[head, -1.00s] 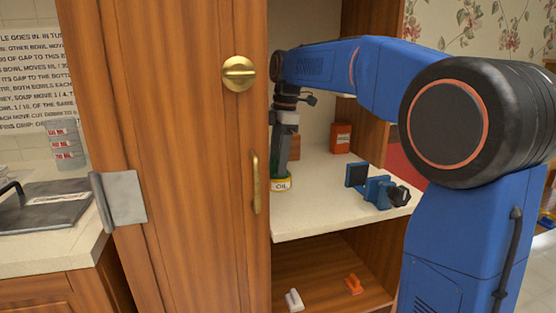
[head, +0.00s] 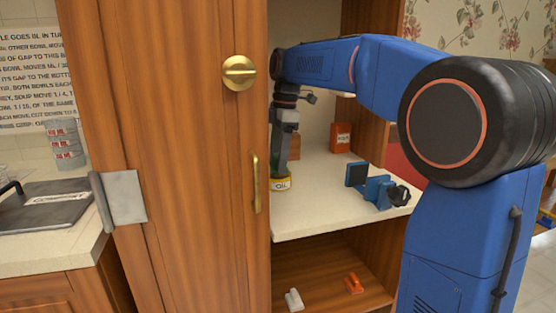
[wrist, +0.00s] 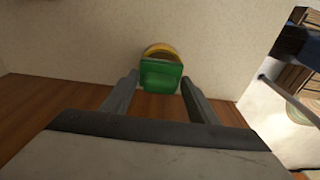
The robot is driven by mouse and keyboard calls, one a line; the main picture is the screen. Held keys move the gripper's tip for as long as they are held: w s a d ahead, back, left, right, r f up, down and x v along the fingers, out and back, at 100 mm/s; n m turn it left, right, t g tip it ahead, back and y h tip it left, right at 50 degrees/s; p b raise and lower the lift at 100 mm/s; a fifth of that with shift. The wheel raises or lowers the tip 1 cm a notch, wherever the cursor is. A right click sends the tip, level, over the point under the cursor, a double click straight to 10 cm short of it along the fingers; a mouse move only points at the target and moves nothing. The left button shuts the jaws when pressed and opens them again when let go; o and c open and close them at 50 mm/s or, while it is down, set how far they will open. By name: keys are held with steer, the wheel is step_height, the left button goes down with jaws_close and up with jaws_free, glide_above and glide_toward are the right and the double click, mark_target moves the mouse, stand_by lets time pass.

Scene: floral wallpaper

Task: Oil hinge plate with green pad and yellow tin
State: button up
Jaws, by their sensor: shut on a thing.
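The yellow tin (head: 281,184), labelled OIL, stands on the pale shelf inside the cabinet. My gripper (head: 280,171) points down right above the tin. In the wrist view, the green pad (wrist: 161,76) is held between my gripper's two fingertips, with the yellow tin's rim (wrist: 163,50) showing behind it. In the head view the pad is hidden, at or inside the tin's mouth; I cannot tell how deep. The grey metal hinge plate (head: 125,197) is on the left edge of the wooden door, away from my gripper.
The wooden door (head: 195,150) with brass knob and handle stands left of my arm. A blue clamp (head: 377,190) and an orange box (head: 341,138) are on the shelf (head: 325,205). White and orange clips (head: 353,284) lie on the lower shelf.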

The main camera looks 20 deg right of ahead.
mark_target(276, 155)
steer(key=shift+r, duration=3.25)
